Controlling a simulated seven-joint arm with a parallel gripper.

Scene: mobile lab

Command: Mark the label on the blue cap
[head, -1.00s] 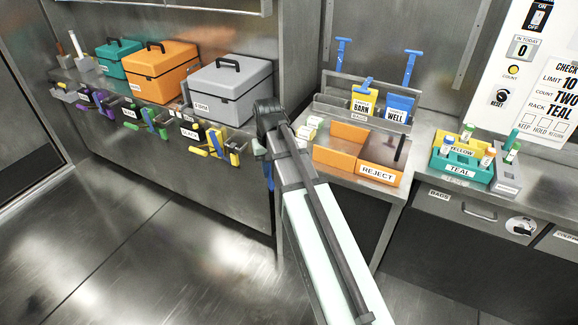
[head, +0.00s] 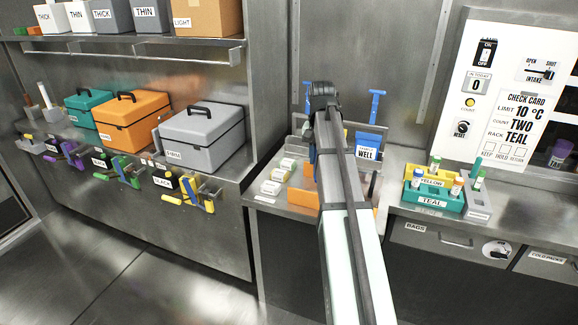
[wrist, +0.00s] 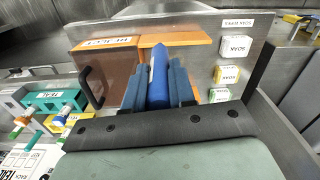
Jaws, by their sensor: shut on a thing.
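My gripper (wrist: 158,82) is shut on a blue rounded stick-like thing (wrist: 158,70), which stands between its two dark fingers in the wrist view. Its tip is over the orange divided tray (wrist: 192,39). In the head view my arm hides the gripper and most of this tray. The teal tube rack (head: 432,201) stands to the right with several capped tubes. In the wrist view one tube with a blue-looking cap (wrist: 67,108) shows at the rack. I cannot read any label on it.
The orange reject bin (wrist: 112,62) lies beside the fingers. A blue WELL packet (head: 368,146) stands behind. A grey case (head: 203,137) sits on the left counter. A check card panel (head: 520,120) is at right.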

